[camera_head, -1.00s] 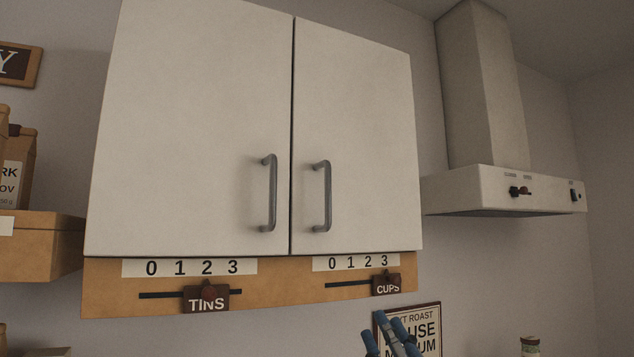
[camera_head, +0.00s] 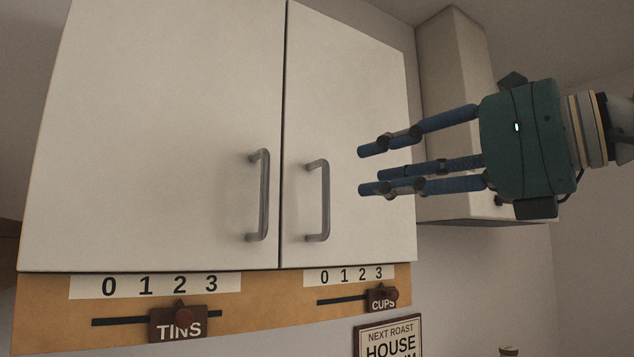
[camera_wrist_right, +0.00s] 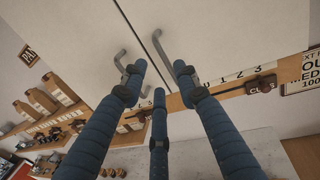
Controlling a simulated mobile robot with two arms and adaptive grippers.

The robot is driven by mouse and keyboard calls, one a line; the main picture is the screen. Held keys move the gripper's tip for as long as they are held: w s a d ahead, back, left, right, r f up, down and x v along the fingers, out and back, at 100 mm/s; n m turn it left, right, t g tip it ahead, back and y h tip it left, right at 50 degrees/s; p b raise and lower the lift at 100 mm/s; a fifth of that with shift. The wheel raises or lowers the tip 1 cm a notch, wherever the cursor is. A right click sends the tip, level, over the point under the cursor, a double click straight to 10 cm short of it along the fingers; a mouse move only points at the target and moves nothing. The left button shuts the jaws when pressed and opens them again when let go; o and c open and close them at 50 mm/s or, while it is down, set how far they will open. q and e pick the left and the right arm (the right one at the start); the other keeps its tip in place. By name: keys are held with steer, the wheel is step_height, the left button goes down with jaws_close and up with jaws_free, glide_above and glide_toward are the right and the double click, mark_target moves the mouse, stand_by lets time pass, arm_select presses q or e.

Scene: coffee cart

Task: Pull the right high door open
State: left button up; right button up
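The right high door (camera_head: 350,110) is a white cabinet door, shut flush beside the left door (camera_head: 170,120). Its grey bar handle (camera_head: 324,200) stands upright near the seam and also shows in the right wrist view (camera_wrist_right: 162,48). My right gripper (camera_head: 362,172) comes in from the right, in front of the right door. Its blue fingers are spread apart with nothing between them, and their tips are a little to the right of the handle. In the wrist view the fingertips (camera_wrist_right: 160,82) sit below the handles, apart from them. My left gripper is not in view.
The left door's handle (camera_head: 259,195) is close to the right one. A wooden rail (camera_head: 260,315) with TINS (camera_head: 178,326) and CUPS (camera_head: 382,302) sliders runs below the doors. A range hood (camera_head: 450,120) stands behind my right gripper. A sign (camera_head: 392,338) hangs below.

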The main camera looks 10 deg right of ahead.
mark_target(326, 181)
steer(key=p+x, duration=0.4)
steer(key=x, duration=0.5)
steer(key=shift+w+r, duration=0.15)
steer(key=shift+w, duration=0.1)
steer(key=shift+w+a, duration=0.4)
steer(key=shift+w, duration=0.15)
jaws_close()
